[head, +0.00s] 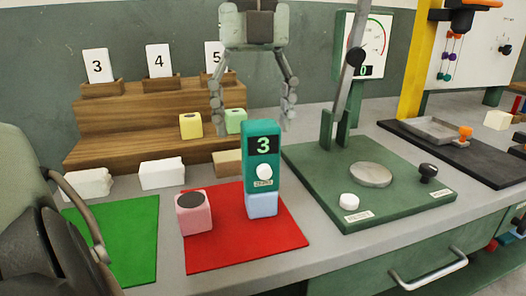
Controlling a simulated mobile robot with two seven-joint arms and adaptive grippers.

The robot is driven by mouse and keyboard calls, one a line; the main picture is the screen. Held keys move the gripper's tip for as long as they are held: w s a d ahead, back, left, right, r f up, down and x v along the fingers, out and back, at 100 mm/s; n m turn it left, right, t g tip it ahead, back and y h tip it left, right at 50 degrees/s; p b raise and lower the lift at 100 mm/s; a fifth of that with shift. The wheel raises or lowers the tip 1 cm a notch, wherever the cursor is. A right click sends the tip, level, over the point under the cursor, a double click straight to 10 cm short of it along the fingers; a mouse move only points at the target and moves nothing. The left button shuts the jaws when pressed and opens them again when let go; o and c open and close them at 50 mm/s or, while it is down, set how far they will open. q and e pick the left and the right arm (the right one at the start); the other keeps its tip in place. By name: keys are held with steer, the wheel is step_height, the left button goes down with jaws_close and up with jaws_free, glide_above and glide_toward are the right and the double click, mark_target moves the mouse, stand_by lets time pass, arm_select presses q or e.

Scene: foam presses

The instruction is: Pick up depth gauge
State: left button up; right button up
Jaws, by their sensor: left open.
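The depth gauge (262,157) is a teal upright box with a dark display reading 3, a white round button and a small label. It stands on a light blue block (262,205) on the red mat (230,255). My left gripper (253,122) points down at the top centre of the head view. Its jointed fingers are spread wide and empty, one on each side of the gauge's top in the picture. I cannot tell how far above or behind the gauge they are. My right gripper does not show.
A pink block (194,213) sits left of the gauge. The green mat (125,235) is bare. Wooden steps (130,118) with number cards and yellow and green blocks stand behind. A green press base (320,165) with a post and dial stands close on the right.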

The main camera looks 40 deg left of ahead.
mark_target(260, 154)
arm_select(q)
steer(key=f, duration=0.3)
steer(key=d+f, duration=0.1)
steer(key=f, duration=0.1)
steer(key=shift+w, duration=0.2)
steer(key=shift+a+f, duration=0.1)
steer(key=shift+f, duration=0.45)
steer(key=c, duration=1.4)
